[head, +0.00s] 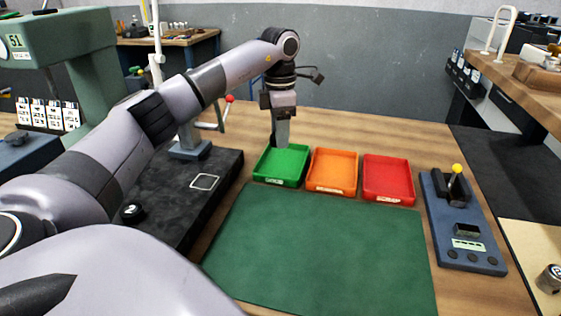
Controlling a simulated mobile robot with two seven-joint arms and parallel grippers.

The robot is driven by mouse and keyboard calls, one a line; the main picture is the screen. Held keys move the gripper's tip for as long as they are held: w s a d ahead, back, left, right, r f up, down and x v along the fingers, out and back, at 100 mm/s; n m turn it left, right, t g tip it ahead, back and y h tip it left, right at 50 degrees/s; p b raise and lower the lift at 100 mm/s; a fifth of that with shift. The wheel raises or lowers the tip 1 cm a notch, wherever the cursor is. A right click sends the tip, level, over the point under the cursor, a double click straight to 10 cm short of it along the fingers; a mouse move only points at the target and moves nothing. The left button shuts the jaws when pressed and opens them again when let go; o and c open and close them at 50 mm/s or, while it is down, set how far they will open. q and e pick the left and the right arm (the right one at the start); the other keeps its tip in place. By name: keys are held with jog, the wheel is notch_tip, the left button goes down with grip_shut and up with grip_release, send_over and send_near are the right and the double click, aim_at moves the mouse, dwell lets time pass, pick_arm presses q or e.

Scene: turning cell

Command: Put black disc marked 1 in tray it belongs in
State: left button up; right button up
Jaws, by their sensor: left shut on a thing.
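My left gripper (281,143) points down over the back of the green tray (260,177). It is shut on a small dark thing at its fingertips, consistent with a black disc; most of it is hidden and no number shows. The green tray stands at the left of a row, with an orange tray (335,188) in the middle and a red tray (388,197) at the right. All three look empty, and their front labels are too small to read. A black disc marked 2 (131,212) sits on the dark plate at left. My right gripper is not in view.
A green mat (320,245) lies clear in front of the trays. A blue box with a yellow-knobbed lever (463,222) stands at right. A dark plate (219,168) with a stand carrying a red-knobbed lever (229,99) is at left, close to my left arm.

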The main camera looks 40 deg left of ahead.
aim_at(280, 171)
pick_arm(q)
notch_tip(280, 171, down, 8)
jog(key=shift+f, duration=0.1)
dwell(0.4)
jog(key=o, duration=1.3)
jog(key=shift+f, duration=0.1)
notch_tip(280, 171, up, 12)
jog(key=shift+r, duration=0.2)
jog(key=shift+f, duration=0.1)
